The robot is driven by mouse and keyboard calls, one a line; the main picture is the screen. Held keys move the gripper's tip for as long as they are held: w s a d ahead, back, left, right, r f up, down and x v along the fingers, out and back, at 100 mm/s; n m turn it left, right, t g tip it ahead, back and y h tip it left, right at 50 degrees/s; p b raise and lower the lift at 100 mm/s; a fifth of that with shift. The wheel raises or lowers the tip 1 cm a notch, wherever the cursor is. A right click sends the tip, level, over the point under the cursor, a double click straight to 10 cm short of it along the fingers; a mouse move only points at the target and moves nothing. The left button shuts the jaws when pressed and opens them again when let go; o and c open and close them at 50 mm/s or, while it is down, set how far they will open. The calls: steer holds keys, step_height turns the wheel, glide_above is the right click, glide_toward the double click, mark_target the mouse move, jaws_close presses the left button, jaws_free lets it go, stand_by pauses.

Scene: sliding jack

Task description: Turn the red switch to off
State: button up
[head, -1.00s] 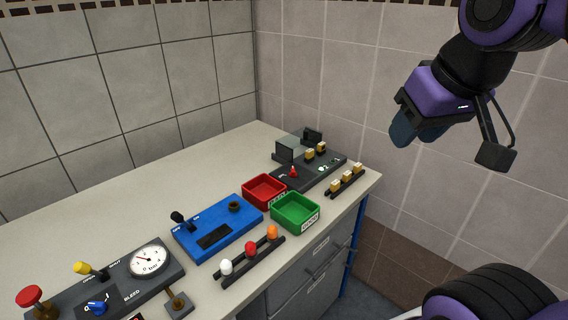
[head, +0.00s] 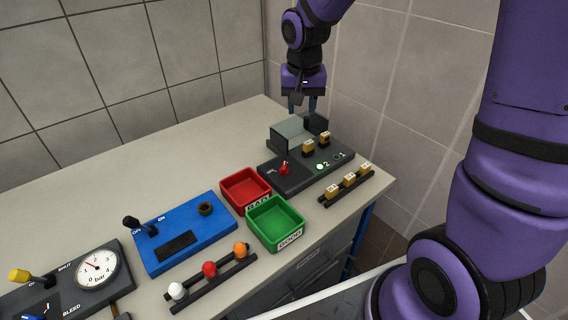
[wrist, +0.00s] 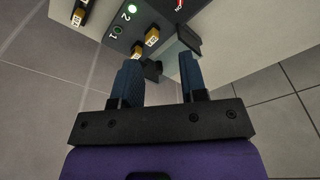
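The red switch (head: 285,168) is a small red lever on the dark grey panel (head: 292,183) at the back right of the bench. It also shows at the top edge of the wrist view (wrist: 180,5), partly cut off. The lettering beside it is too small to read. My gripper (head: 302,106) points down above the far end of the panel, behind and above the switch and apart from it. In the wrist view my gripper (wrist: 160,72) has its two blue fingers spread with nothing held between them.
Red (head: 231,195) and green (head: 262,233) bins and a blue box (head: 160,255) stand nearer. Tiled walls close the back.

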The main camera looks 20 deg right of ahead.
steer(key=m+g, duration=0.1)
glide_toward(284, 165)
steer(key=shift+y, duration=0.3)
steer(key=f, duration=0.9)
steer(key=shift+w+d+f, duration=0.15)
steer(key=shift+d+f, duration=0.05)
steer(key=shift+d, duration=0.05)
jaws_close()
